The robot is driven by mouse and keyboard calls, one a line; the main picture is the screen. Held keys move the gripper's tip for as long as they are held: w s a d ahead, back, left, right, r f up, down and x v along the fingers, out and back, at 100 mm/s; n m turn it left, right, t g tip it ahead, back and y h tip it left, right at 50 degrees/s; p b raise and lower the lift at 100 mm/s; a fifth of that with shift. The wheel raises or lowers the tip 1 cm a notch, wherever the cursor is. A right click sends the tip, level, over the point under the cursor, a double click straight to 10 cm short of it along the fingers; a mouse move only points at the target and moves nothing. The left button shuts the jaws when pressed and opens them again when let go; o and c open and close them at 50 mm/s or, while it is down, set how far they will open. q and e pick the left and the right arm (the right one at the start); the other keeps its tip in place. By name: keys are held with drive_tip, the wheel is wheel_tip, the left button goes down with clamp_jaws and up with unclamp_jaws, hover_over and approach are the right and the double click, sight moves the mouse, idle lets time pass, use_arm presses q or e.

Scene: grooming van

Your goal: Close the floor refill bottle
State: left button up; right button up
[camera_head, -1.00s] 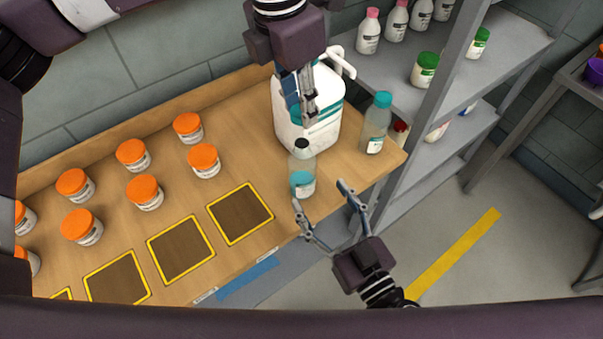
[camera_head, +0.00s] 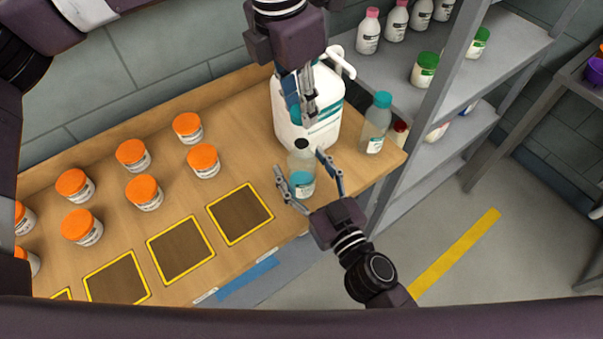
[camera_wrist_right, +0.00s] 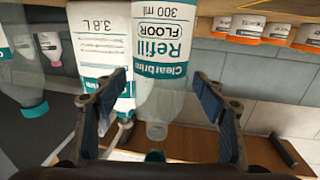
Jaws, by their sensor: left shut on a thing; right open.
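The floor refill bottle (camera_head: 301,184), clear with a teal and white label reading "Refill FLOOR", stands upright on the bench. Its top looks dark in the head view, and the wrist view shows the bottle (camera_wrist_right: 165,70) upside down with a bare, uncapped neck. My right gripper (camera_head: 302,163) is open, its fingers on either side of the bottle's upper part; a gap shows beside each finger in the wrist view (camera_wrist_right: 163,95). My left gripper (camera_head: 311,117) is shut above and slightly behind the bottle, on a small teal thing (camera_head: 293,108), seemingly the cap, partly hidden by the fingers.
A large white jug (camera_head: 328,133) stands close behind the bottle. A teal-capped bottle (camera_head: 373,130) stands to its right near the bench edge. Several orange-lidded jars (camera_head: 144,193) are on the left. Yellow-framed squares (camera_head: 240,214) are empty. A grey shelf (camera_head: 400,78) stands at right.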

drive_tip(key=shift+c, duration=0.2)
clamp_jaws()
use_arm(q)
hover_over(301, 143)
drive_tip(key=shift+s+a+f, duration=0.1)
drive_tip(key=shift+s+f, duration=0.05)
drive_tip(key=shift+f, duration=2.35)
drive_tip(key=shift+f, duration=0.9)
drive_tip(key=shift+f, duration=0.55)
